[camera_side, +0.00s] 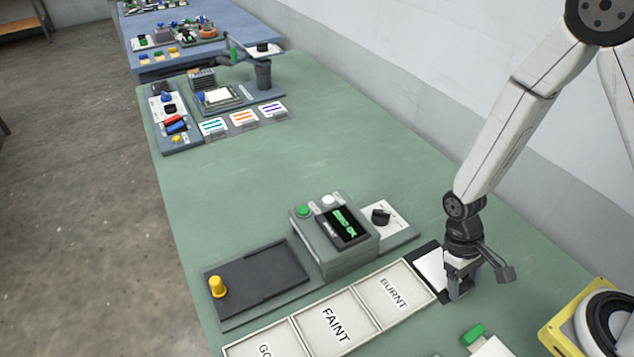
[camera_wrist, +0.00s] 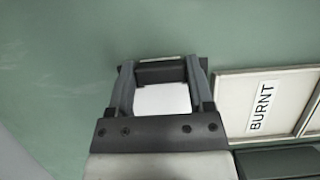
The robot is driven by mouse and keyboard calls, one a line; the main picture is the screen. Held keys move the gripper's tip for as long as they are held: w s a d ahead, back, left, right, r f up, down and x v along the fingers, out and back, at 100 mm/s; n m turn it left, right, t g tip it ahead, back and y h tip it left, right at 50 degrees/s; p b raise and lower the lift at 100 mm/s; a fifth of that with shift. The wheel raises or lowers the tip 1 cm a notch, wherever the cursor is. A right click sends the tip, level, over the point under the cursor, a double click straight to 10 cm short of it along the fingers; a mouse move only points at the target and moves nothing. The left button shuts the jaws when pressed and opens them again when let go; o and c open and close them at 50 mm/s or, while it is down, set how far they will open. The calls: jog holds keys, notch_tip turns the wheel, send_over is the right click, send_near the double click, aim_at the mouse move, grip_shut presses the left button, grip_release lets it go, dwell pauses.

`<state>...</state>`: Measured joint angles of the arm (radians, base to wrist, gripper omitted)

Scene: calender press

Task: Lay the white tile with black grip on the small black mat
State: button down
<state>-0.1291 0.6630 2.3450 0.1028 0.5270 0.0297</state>
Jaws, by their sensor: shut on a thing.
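My gripper (camera_side: 457,284) points down at the right end of the row of trays. In the wrist view its fingers (camera_wrist: 160,78) are shut on the dark grip (camera_wrist: 160,73) of the white tile (camera_wrist: 162,99). In the side view the white tile (camera_side: 431,268) shows just left of the fingers. The small black mat (camera_side: 424,249) shows as a dark border along the tile's edges, with the tile over it. I cannot tell whether the tile touches the mat. The gripper hides part of both.
Light trays marked BURNT (camera_side: 393,292), FAINT (camera_side: 337,322) and a partly cut-off one lie left of the mat. A grey device with a green-lettered screen (camera_side: 343,226) stands behind them. A green-gripped tile (camera_side: 490,347) and a yellow-framed item (camera_side: 560,326) lie in front and right.

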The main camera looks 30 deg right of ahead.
aim_at(445, 272)
jog(key=shift+f, duration=0.1)
grip_release()
jog(key=v, duration=1.2)
dwell(0.3)
dwell(0.5)
jog(key=d+r+t, duration=0.1)
jog(key=t, duration=0.1)
jog(key=w+d+r+t, duration=0.1)
jog(key=t, duration=0.1)
jog(key=d+r+t, duration=0.1)
jog(key=t, duration=0.2)
jog(key=shift+w+d+r, duration=0.2)
jog(key=shift+d, duration=0.2)
